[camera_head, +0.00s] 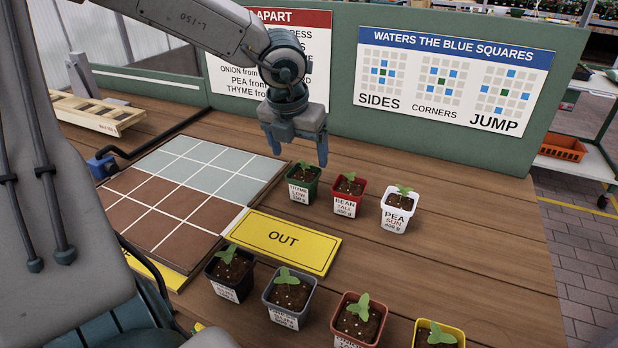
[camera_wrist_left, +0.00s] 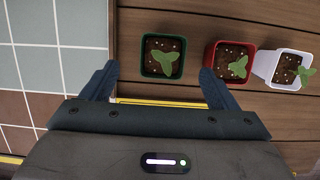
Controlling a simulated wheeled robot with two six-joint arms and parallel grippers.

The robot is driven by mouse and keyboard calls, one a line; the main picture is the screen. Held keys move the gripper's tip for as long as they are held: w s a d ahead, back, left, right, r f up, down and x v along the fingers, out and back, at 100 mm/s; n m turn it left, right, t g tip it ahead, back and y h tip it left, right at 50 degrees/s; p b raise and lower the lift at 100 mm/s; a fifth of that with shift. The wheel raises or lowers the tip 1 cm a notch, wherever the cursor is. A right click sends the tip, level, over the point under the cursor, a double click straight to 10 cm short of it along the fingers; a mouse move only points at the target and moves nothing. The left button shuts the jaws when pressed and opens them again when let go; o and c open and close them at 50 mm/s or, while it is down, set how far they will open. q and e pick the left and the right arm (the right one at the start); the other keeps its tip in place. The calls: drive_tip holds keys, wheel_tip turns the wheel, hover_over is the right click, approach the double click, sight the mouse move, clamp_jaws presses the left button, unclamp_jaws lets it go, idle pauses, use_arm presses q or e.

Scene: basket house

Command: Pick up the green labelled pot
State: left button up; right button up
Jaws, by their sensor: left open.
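The green labelled pot (camera_head: 303,184) stands upright on the wooden table, just right of the tiled board, with a seedling in soil and a white label reading THYME LOW. My left gripper (camera_head: 298,153) is open and empty, pointing down above and slightly behind this pot in the head view. In the left wrist view the green pot (camera_wrist_left: 163,57) lies ahead, between the lines of the two spread fingers (camera_wrist_left: 158,82), with no finger visibly touching it. My right gripper is not in view.
A red BEAN pot (camera_head: 348,195) stands close right of the green one, near the right finger in the wrist view. A white PEA pot (camera_head: 398,210) is further right.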

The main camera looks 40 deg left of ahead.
sight(304, 172)
use_arm(q)
drive_tip(key=x, duration=0.3)
drive_tip(key=shift+f, duration=0.3)
drive_tip(key=shift+d+x, duration=0.1)
drive_tip(key=shift+x, duration=1.2)
drive_tip(key=shift+d+x, duration=0.15)
drive_tip(key=shift+x, duration=1.2)
drive_tip(key=c, duration=1.1)
drive_tip(key=shift+r, duration=0.1)
